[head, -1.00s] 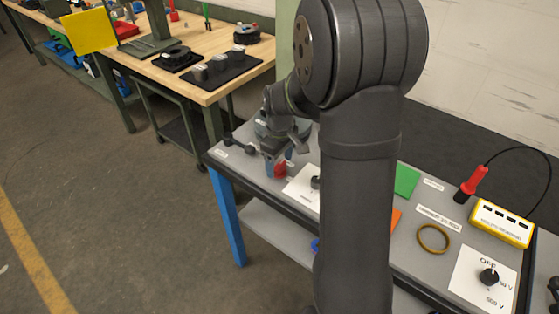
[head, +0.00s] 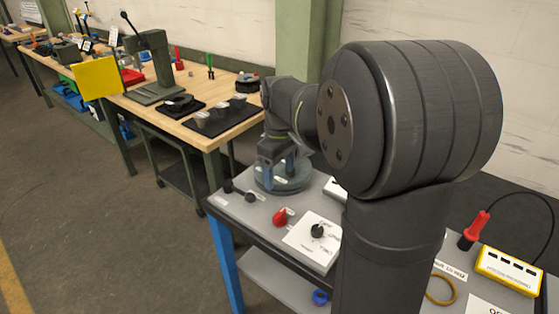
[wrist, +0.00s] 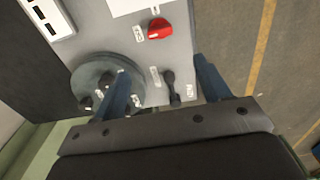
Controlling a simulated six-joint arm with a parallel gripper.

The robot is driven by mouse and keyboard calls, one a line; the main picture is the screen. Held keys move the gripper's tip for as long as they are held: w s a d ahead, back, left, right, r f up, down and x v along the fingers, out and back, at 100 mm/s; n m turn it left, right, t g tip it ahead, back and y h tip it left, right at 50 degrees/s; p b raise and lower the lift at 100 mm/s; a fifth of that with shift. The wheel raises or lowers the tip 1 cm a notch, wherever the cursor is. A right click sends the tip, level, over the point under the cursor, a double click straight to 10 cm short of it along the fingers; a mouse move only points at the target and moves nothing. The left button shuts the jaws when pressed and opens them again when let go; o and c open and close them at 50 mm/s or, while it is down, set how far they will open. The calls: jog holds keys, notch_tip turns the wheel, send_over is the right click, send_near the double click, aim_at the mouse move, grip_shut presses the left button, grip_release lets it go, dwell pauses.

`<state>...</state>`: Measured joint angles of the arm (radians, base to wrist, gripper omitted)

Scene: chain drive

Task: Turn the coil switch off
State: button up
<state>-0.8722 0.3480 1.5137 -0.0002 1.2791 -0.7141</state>
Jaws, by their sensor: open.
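My gripper (head: 277,170) is open and empty, with its blue fingers pointing down over the far end of the grey bench. In the wrist view my gripper (wrist: 165,80) has a black lever (wrist: 172,85) between its fingers, apart from both. A red knob (head: 281,216) stands on the bench in front of the gripper; it also shows in the wrist view (wrist: 159,28). A black knob (head: 317,230) sits on a white labelled plate to its right. The labels are too small to read, so I cannot tell which control is the coil switch.
A round grey base (head: 292,183) with black knobs stands beside the fingers. A yellow box (head: 508,270) and a red-handled probe (head: 476,228) lie at the right. A wooden workbench (head: 190,115) with tools stands behind. My arm hides the bench middle.

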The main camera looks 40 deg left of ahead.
aim_at(279, 213)
jog(key=shift+r, duration=1.6)
jog(key=shift+f, duration=0.1)
notch_tip(279, 213, down, 17)
jog(key=shift+f, duration=0.15)
jog(key=shift+f, duration=0.2)
jog(key=shift+r+m, duration=0.2)
jog(key=shift+m, duration=0.6)
jog(key=m, duration=0.6)
jog(key=shift+m, duration=0.4)
jog(key=m, duration=0.4)
jog(key=shift+m, duration=2.5)
